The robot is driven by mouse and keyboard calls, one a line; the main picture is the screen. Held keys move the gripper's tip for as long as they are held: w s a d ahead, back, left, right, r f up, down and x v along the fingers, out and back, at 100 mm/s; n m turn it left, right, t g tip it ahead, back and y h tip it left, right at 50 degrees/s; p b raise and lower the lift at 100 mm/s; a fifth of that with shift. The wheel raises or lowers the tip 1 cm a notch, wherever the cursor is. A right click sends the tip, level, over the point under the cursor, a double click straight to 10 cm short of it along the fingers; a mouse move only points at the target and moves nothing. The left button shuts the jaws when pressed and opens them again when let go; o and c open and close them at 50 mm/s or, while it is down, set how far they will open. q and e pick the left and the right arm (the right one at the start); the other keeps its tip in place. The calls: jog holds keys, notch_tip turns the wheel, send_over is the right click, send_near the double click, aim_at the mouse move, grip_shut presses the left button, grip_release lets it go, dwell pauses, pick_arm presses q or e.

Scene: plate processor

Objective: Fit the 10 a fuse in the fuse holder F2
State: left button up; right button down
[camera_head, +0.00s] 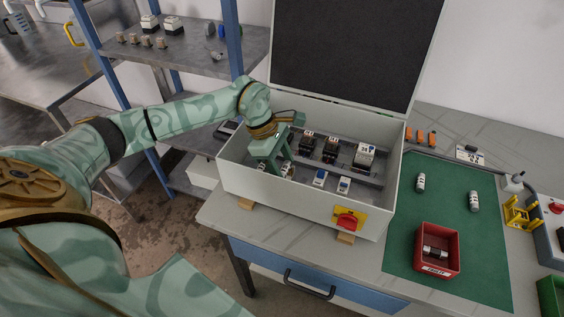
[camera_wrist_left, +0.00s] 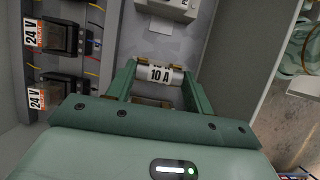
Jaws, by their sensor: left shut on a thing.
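My left gripper (camera_head: 280,170) reaches down into the open grey cabinet (camera_head: 298,205) at its left end. In the left wrist view its fingers (camera_wrist_left: 160,82) are shut on the 10 A fuse (camera_wrist_left: 159,73), a white cylinder with metal ends, lying crosswise between them. A tan or brass part shows just below the fuse; I cannot tell whether they touch. Small white-and-blue parts (camera_head: 320,178) sit in the cabinet's front row, with another part-hidden beside my gripper. I cannot read which holder is F2. My right gripper is not in view.
Dark 24 V modules (camera_wrist_left: 62,38) and a white device (camera_head: 365,155) stand in the cabinet's back row. On the green mat (camera_head: 450,222) lie two white cylinders (camera_head: 421,182) and a red bin (camera_head: 437,267).

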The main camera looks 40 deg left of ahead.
pick_arm(q)
jog(key=shift+f+b, duration=0.3)
jog(key=shift+f, duration=0.35)
jog(key=o, duration=1)
jog(key=shift+o, duration=0.2)
jog(key=shift+f, duration=0.15)
jog(key=shift+s+f, duration=0.1)
jog(key=shift+s, duration=0.05)
jog(key=w+p+v, duration=0.1)
jog(key=p+v, duration=0.1)
jog(key=v, duration=1.5)
jog(key=shift+s, duration=0.2)
jog(key=shift+d, duration=0.1)
